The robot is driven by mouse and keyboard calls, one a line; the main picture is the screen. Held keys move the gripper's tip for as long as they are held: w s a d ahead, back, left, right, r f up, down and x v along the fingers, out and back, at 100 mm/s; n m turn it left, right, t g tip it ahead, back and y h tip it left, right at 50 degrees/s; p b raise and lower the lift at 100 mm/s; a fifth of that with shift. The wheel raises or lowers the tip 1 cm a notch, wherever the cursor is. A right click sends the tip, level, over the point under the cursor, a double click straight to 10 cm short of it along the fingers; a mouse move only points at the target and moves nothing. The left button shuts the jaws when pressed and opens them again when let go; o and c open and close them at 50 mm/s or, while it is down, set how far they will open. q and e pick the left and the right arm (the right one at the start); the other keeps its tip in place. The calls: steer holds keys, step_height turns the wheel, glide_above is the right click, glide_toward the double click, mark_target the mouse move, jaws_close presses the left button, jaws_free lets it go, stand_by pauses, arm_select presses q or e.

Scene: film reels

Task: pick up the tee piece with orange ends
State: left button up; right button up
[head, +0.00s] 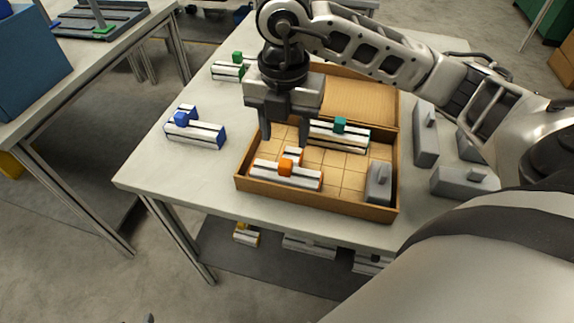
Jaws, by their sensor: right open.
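The tee piece with orange ends (286,168) lies in the front left of the shallow wooden tray (318,200). It is a whitish bar with dark grooves, an orange block at its middle and orange at its ends. My right gripper (284,130) hangs above the tray, behind the orange piece in the picture, fingers pointing down. It is open, with nothing visible between its fingers. How high the fingertips are above the tray floor is hard to tell. My left gripper is not in view.
A teal-topped tee piece (340,126) and a grey block (379,182) are also in the tray. A blue tee piece (195,128) and a green one (232,68) lie on the table to the left. Grey blocks (425,135) stand right of the tray.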

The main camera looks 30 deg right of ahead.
mark_target(287, 152)
steer(key=f, duration=0.5)
steer(key=shift+s+d+f, duration=0.15)
steer(key=shift+s+f, duration=0.05)
steer(key=shift+f, duration=0.1)
steer(key=shift+r, duration=0.1)
jaws_close()
